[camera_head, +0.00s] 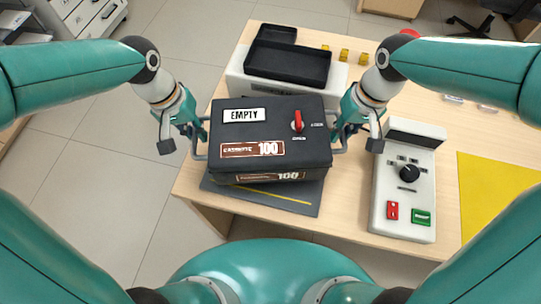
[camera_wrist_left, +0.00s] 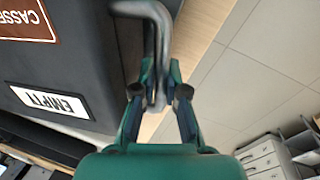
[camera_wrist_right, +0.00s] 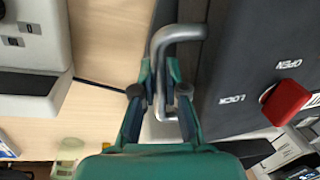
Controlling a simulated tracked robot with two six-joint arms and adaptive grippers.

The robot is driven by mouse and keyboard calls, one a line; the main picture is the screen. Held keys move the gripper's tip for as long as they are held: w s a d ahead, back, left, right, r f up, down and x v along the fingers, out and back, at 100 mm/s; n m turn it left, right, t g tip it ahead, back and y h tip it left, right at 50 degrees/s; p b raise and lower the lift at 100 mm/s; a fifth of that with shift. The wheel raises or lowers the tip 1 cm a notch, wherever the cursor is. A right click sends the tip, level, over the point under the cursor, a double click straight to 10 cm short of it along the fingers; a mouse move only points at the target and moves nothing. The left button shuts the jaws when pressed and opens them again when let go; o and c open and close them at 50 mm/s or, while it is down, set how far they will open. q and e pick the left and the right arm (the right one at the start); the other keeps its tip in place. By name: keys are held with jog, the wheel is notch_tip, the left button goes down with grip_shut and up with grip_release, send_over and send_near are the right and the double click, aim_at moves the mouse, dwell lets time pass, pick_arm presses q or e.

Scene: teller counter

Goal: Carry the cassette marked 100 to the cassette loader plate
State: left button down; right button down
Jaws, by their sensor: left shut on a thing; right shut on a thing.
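The black cassette marked 100 (camera_head: 225,136) has an EMPTY label, a red lever (camera_head: 297,121) and metal handles at its sides. My left gripper (camera_head: 203,134) is shut on its left handle (camera_wrist_left: 160,45). My right gripper (camera_head: 339,134) is shut on its right handle (camera_wrist_right: 178,33). The cassette looks about level. A dark grey plate with a yellow line (camera_head: 300,206), which looks like the loader plate, shows under its near edge. The cassette hides most of that plate; I cannot tell whether they touch.
A white control box (camera_head: 404,225) with a dial and red and green switches stands close to the right. Black trays (camera_head: 290,63) sit on a white unit behind. Small yellow items (camera_head: 344,55) lie at the back. A yellow mat (camera_head: 500,195) is far right. The table's left edge is near.

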pick_arm(q)
jog(key=shift+a+f, duration=0.15)
jog(key=shift+f, duration=0.05)
pick_arm(e)
jog(key=shift+d+f, duration=0.1)
jog(key=shift+f, duration=0.1)
